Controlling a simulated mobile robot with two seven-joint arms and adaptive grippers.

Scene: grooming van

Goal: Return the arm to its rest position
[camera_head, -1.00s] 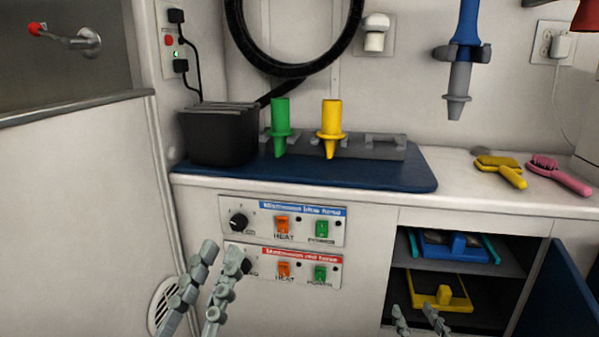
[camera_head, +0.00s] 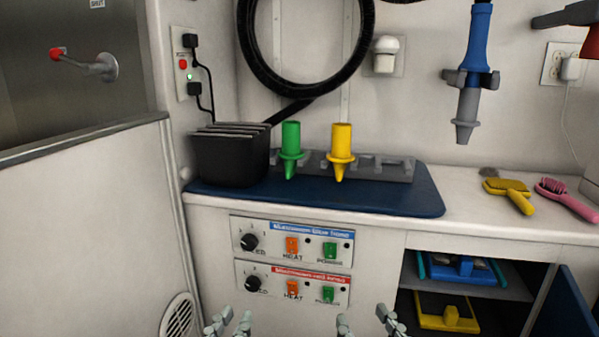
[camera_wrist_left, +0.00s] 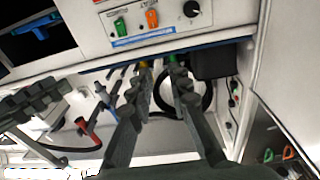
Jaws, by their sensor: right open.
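My left gripper (camera_head: 229,321) is low in the head view, in front of the cabinet below the control panels. In the left wrist view its two fingers (camera_wrist_left: 154,88) stand apart with nothing held between them. My right gripper (camera_head: 366,322) is at the bottom of the head view, right of the left one. Its fingers are spread and empty. Only the finger ends of both grippers show in the head view; the rest is below the frame.
The counter bears a blue mat (camera_head: 420,205), a black bin (camera_head: 230,160), a green nozzle (camera_head: 291,140) and a yellow nozzle (camera_head: 341,143). A yellow brush (camera_head: 512,193) and pink brush (camera_head: 566,199) lie right. The open cabinet has a blue door (camera_head: 565,305).

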